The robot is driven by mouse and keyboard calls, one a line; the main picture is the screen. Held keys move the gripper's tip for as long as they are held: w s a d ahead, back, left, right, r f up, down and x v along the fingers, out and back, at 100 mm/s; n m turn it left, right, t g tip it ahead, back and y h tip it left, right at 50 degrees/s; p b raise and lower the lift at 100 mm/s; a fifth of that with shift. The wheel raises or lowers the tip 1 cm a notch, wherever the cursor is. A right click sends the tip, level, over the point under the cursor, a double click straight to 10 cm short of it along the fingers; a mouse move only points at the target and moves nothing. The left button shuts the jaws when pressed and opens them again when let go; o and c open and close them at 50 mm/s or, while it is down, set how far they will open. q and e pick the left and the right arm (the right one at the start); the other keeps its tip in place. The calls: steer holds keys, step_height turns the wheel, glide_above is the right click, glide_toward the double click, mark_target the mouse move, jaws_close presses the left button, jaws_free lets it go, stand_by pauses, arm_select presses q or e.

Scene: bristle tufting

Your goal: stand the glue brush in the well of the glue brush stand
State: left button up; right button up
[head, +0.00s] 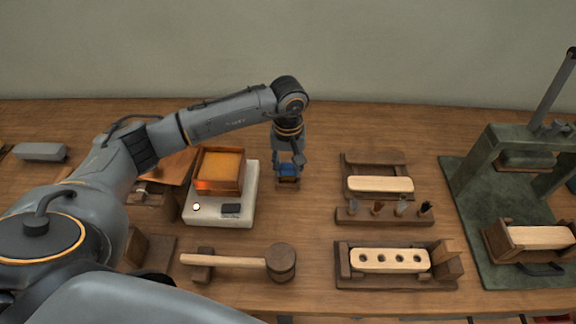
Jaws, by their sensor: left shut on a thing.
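My left gripper (289,168) points down over the middle of the table, right of the scale. It is shut on what appears to be the glue brush, which is mostly hidden between the fingers. A small dark wooden block (288,183), seemingly the glue brush stand, shows directly under the fingertips. Its well is hidden, and I cannot tell whether the brush is inside it or just above. My right gripper is not in view.
Left of the gripper, a white scale (233,212) carries an amber-filled wooden box (220,172). A mallet (281,262) lies in front. To the right are a tuft rack (385,217), a drilled brush block (390,260) and a green press (475,185).

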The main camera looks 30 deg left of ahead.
arm_select(q)
steer(key=shift+f+b, duration=0.35)
steer(key=shift+b, duration=0.1)
steer(key=o, duration=1.6)
steer(key=shift+r, duration=0.1)
steer(key=shift+r+p, duration=1.7)
steer(key=shift+r, duration=1.75)
